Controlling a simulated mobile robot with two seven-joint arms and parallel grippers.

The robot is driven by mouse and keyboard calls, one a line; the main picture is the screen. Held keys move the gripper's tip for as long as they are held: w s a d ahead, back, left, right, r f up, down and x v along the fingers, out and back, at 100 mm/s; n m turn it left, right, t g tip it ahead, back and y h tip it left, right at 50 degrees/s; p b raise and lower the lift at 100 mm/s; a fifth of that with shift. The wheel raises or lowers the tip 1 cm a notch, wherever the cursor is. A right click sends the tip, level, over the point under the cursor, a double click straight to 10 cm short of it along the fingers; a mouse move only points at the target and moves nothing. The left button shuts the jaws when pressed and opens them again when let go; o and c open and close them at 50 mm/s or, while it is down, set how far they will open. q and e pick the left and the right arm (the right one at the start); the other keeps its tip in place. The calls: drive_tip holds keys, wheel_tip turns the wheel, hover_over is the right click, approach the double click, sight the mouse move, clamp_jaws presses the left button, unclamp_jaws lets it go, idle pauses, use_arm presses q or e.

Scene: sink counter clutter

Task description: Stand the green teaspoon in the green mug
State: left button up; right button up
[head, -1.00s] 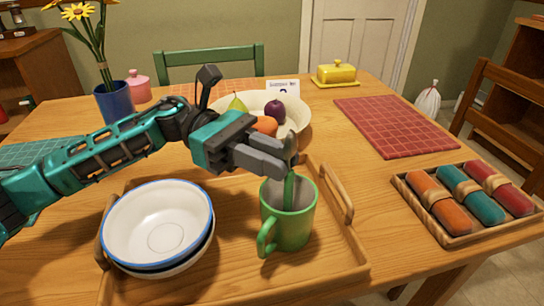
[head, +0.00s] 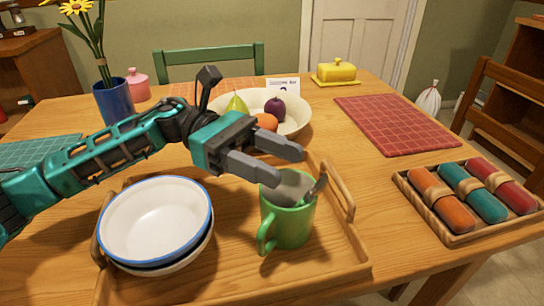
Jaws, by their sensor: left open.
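The green mug (head: 288,222) stands upright on the wooden tray, its handle towards the front left. My right gripper is not in view.
White bowls with a blue rim (head: 155,222) are stacked on the tray (head: 225,272), left of the mug. A fruit bowl (head: 298,118) stands behind my gripper. A wooden box of rolled napkins (head: 462,232) lies at right. The table between tray and box is clear.

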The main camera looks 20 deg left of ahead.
use_arm(q)
drive_tip(key=w+a, duration=0.2)
drive_tip(key=a, duration=1)
drive_tip(key=shift+w+r, duration=0.15)
drive_tip(key=shift+d, duration=0.1)
idle(0.5)
